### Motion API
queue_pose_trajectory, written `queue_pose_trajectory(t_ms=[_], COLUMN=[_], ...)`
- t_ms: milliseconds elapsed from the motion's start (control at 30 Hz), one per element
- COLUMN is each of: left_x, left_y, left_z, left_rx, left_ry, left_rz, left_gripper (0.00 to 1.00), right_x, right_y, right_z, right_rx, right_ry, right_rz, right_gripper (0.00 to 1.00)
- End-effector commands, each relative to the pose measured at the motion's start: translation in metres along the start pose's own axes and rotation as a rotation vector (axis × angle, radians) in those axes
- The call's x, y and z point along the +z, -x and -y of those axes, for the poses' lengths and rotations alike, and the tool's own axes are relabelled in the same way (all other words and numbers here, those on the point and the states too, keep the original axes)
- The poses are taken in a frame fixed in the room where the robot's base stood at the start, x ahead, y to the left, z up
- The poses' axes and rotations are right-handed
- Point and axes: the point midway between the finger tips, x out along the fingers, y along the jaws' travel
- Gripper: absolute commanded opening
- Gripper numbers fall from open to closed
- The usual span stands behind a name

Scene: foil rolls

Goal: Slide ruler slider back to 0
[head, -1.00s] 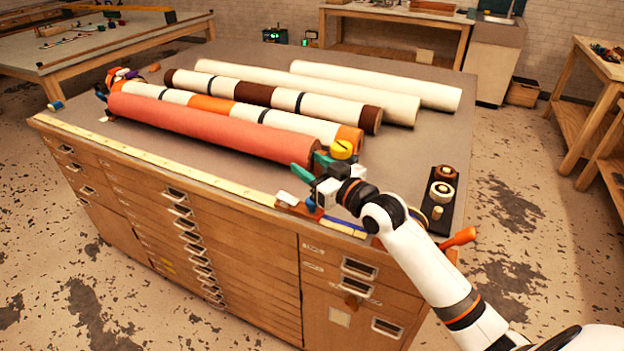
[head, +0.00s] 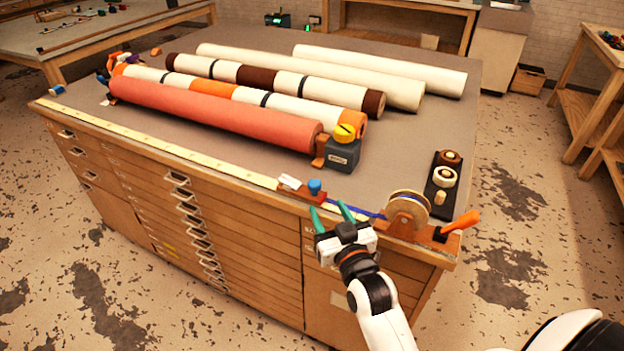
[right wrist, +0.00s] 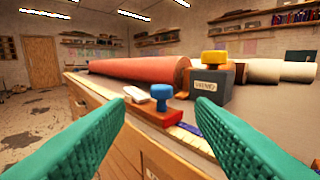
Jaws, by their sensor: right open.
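The ruler (head: 180,153) is a long pale strip along the cabinet's front edge. Its slider (head: 302,190) is a red-brown block with a blue knob (head: 315,187) and a white piece on top, near the strip's right part. A blue band runs from it to the right. My right gripper (head: 329,212), with green fingers, is open and empty just in front of and right of the slider. In the right wrist view the slider (right wrist: 160,118) and blue knob (right wrist: 183,90) show between the fingers, farther off and apart from them. My left gripper is not in view.
A wooden reel (head: 408,208) with an orange-handled crank (head: 460,223) stands at the right front corner. A grey block with a yellow knob (head: 344,150) sits behind the slider, at the end of the red roll (head: 220,118). A black tray (head: 442,185) holds small round pieces.

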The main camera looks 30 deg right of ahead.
Motion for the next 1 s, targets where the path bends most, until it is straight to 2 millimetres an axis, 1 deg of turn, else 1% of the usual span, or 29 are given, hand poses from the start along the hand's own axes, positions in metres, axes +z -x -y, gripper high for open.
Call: queue_pose_trajectory(t_ms=[67, 167, 267, 500, 600, 700, 833, 1000], left_x=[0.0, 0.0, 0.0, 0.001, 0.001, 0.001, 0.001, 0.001], left_y=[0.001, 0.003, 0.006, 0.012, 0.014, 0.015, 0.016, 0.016], left_z=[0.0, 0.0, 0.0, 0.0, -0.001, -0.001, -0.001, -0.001], left_rx=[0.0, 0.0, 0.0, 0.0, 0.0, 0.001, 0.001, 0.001], left_ry=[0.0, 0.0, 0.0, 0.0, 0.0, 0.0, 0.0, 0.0], left_rz=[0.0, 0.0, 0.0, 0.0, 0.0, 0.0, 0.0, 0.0], left_gripper=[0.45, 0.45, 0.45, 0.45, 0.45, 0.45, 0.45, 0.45], right_x=[-0.001, 0.0, 0.001, 0.0, 0.0, -0.001, -0.001, -0.002], right_y=[0.0, -0.011, -0.029, -0.078, -0.094, -0.106, -0.115, -0.118], right_z=[0.001, 0.001, 0.001, 0.001, 0.002, 0.002, 0.002, 0.002], right_rx=[-0.011, -0.011, -0.01, -0.009, -0.009, -0.009, -0.009, -0.009], right_ry=[0.004, 0.005, 0.005, 0.004, 0.003, 0.003, 0.003, 0.003], right_rz=[-0.002, 0.0, 0.0, -0.001, -0.002, -0.002, -0.002, -0.002], right_gripper=[0.49, 0.49, 0.49, 0.49, 0.49, 0.49, 0.49, 0.49])
